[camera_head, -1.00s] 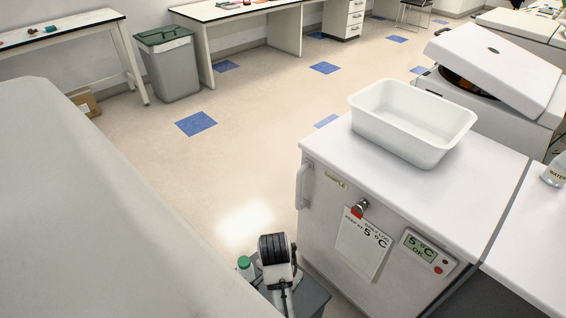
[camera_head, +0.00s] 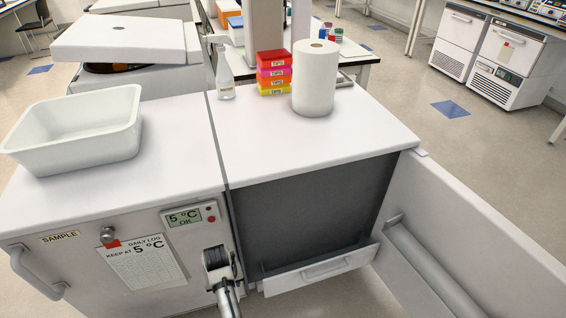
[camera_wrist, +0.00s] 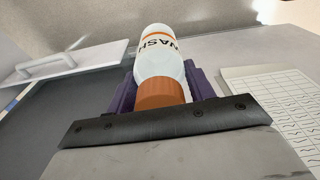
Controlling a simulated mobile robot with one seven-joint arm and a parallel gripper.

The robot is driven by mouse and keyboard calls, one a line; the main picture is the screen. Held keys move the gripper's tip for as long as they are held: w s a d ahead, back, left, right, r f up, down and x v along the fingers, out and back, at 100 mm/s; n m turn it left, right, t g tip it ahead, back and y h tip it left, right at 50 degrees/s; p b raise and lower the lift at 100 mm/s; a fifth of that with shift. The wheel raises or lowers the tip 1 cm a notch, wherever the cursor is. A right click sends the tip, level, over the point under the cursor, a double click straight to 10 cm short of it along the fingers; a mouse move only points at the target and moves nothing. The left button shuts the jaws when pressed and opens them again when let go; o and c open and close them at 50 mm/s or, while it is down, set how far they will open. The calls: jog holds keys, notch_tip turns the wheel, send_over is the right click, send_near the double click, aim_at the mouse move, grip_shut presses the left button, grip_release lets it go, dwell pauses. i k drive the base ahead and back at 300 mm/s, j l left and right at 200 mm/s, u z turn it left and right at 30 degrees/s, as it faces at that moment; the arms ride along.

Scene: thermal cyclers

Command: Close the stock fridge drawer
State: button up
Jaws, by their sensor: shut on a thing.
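The right-hand fridge (camera_head: 405,140) stands with its door (camera_head: 500,245) swung open to the right and a dark interior showing. Low in its front, a white drawer front (camera_head: 318,272) with a bar handle stands out from the opening; how far is hard to judge. The drawer front also shows at the upper left in the wrist view (camera_wrist: 85,60). My gripper (camera_head: 218,262) is left of the drawer, before the neighbouring fridge. In the wrist view its purple fingers (camera_wrist: 165,85) are shut on a white WASH bottle (camera_wrist: 158,55) with an orange cap.
The SAMPLE fridge (camera_head: 185,250) is closed beside it, with a daily log sheet (camera_head: 140,265) and a white tub (camera_head: 80,135) on top. A spray bottle (camera_head: 225,75), coloured boxes (camera_head: 273,75) and a paper roll (camera_head: 314,80) stand on the right fridge. The open door bounds the right side.

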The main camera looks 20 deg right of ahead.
aim_at(437, 275)
jog(key=j+z, duration=0.1)
jog(key=z, duration=0.4)
jog(key=k+j+z, duration=0.1)
jog(key=z, duration=0.35)
